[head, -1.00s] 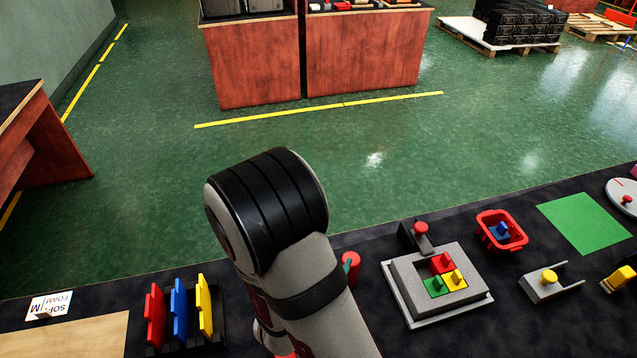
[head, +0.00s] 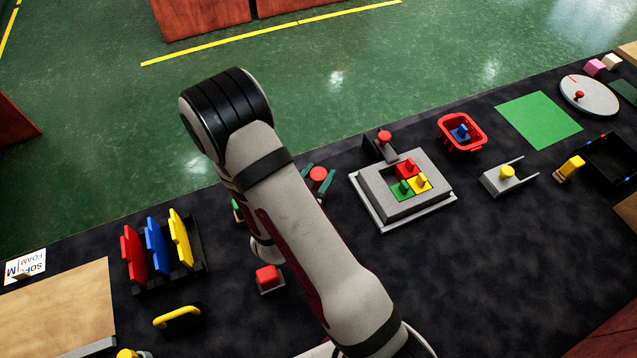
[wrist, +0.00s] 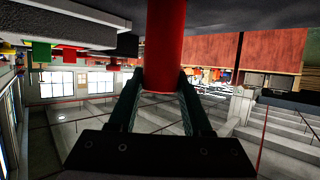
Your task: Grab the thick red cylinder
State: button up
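The thick red cylinder (head: 318,174) stands beside the grey block board, seen from above in the head view. In the wrist view the red cylinder (wrist: 165,45) runs down from the top edge and its free end shows between my fingers. My gripper (wrist: 162,80) has one dark green finger on each side of it, and both fingertips appear to touch its sides. In the head view my gripper (head: 317,178) shows as two green fingers around the cylinder, partly hidden by my arm. The cylinder's base is hidden.
The grey board (head: 377,206) with coloured blocks lies right of the cylinder, with a red knob (head: 385,137) on a dark block behind it. Red, blue and yellow plates (head: 156,248) stand at left. A small red block (head: 267,277) sits nearer. The green floor lies beyond the table edge.

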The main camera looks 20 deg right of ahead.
grip_shut()
